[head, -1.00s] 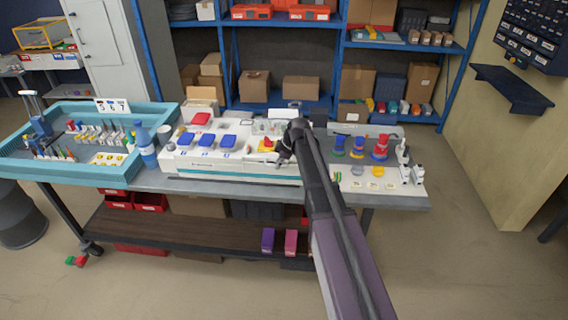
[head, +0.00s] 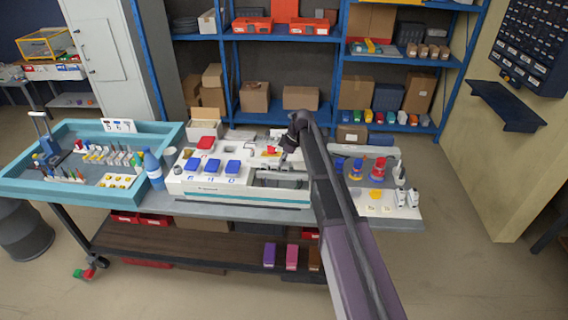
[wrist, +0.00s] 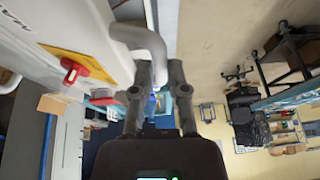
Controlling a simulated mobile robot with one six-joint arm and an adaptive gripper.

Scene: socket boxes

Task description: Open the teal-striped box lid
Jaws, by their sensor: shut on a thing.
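The white box with a teal stripe (head: 225,194) stands on the bench in the head view. A dark open compartment (head: 280,181) shows in its right part, below my gripper. My gripper (head: 289,146) is over the back of this opening. In the wrist view my gripper (wrist: 160,75) is shut on a pale curved handle (wrist: 145,42). The handle joins a white panel, apparently the lid (wrist: 60,22), which looks raised and tilted. The panel carries a red rotary switch (wrist: 75,72) on a yellow plate. My arm hides the box's right end.
Blue-lidded sockets (head: 210,167) and a red one (head: 206,142) sit on the box's left part. A blue bottle (head: 152,167) and a teal tray (head: 60,190) stand to the left. Coloured spools (head: 356,169) and small white parts (head: 400,197) are on the right.

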